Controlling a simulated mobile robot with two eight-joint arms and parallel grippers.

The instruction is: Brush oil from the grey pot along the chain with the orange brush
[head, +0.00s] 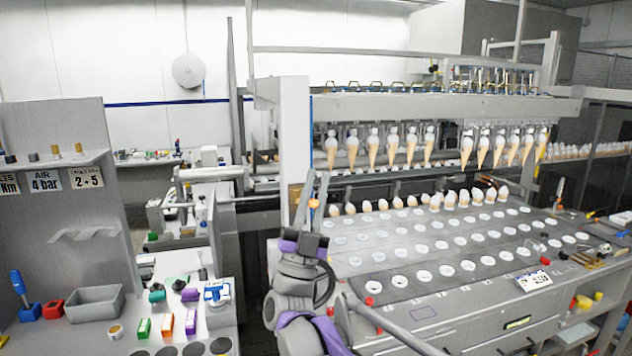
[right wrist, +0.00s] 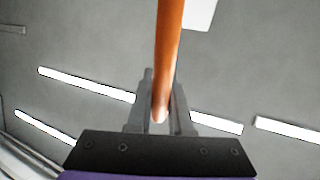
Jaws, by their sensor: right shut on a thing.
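My right gripper (head: 313,190) points upward near the middle of the head view, in front of the machine's white post. It is shut on the orange brush; a bit of orange (head: 314,203) shows between the fingers. In the right wrist view the orange handle (right wrist: 168,60) runs up from between the fingertips (right wrist: 160,110), against the ceiling. The bristles are out of that view. A grey round pot-like thing (head: 219,318) stands on the left bench under a blue and white piece; I cannot tell surely whether it is the grey pot. I cannot make out the chain. My left gripper is not in view.
The left bench holds a grey bin (head: 95,303), small coloured boxes (head: 166,324) and a tape roll (head: 115,332). A grey upright panel (head: 60,210) rises behind them. At right is a plate with rows of holes (head: 440,285); cones (head: 375,150) hang above it.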

